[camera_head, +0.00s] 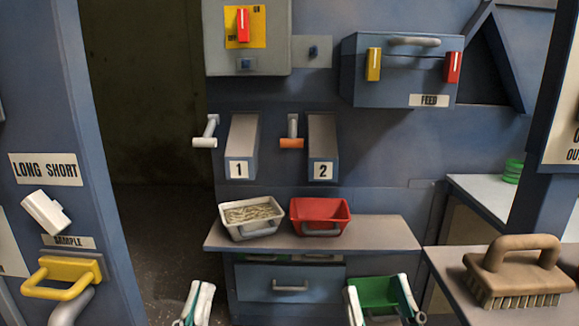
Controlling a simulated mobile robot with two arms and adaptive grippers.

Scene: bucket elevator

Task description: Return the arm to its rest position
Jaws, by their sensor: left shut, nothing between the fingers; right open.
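My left gripper (198,295) is at the bottom edge, left of the blue drawer cabinet. Its white fingers are closed together with nothing between them. My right gripper (381,290) is at the bottom edge, right of the drawer, with its two white fingers spread wide apart. A green bin (378,308) shows between and behind these fingers. I cannot tell whether the fingers touch it. Most of both arms is out of view below the frame.
A shelf (385,235) above the grippers carries a white tray (250,233) of grain-like pieces and a red tray (320,226). A brush (515,272) stands on the right ledge (440,262). A yellow handle (62,290) juts out at lower left. A dark doorway (145,120) is open at left.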

